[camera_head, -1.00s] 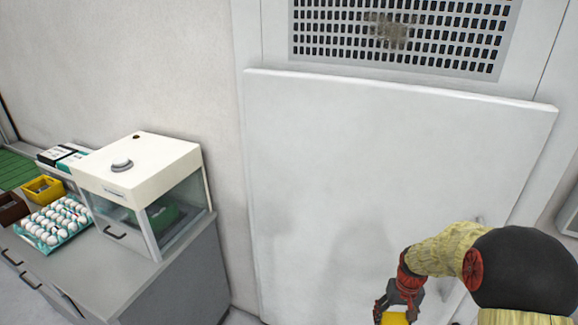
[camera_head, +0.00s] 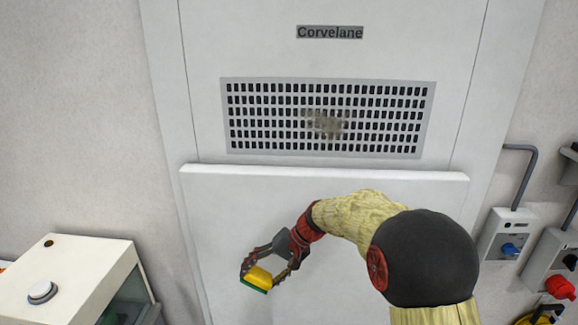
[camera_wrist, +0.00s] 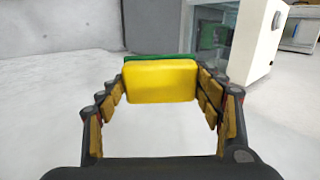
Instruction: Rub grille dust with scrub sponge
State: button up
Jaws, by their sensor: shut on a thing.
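The grille (camera_head: 270,140) is a pale panel with rows of dark slots, set in the white cabinet front below the "Corvelane" label. My gripper (camera_head: 262,275) is shut on the scrub sponge (camera_head: 259,277), a yellow block with a green side. It is below and to the left of the dust, apart from the grille. In the wrist view the sponge (camera_wrist: 161,82) sits between my fingertips, yellow side toward the camera and green behind.
A white panel (camera_head: 230,205) with a protruding top edge lies below the grille. A white-topped glass-sided box (camera_head: 70,275) is at lower left. Wall sockets (camera_head: 507,235) with a cable and a red plug (camera_head: 560,288) are at right.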

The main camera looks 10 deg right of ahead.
jog(key=w+a+r+m+t+h+p, duration=0.15)
jog(key=r+m+t+p, duration=0.35)
jog(key=r, duration=1)
jog(key=w+r+m+t+h+p, duration=0.2)
jog(key=r+m+t, duration=0.4)
jog(key=r, duration=0.9)
jog(key=m+t+h, duration=0.4)
jog(key=m+h, duration=0.4)
jog(key=h, duration=0.2)
send_near(293, 132)
jog(key=shift+s+a+y, duration=0.1)
jog(key=shift+s+y, duration=0.15)
jog(key=shift+s, duration=0.5)
jog(key=shift+p+x, duration=0.4)
jog(key=shift+x, duration=2.55)
jog(key=shift+b+x, duration=0.4)
jog(key=shift+x, duration=0.6)
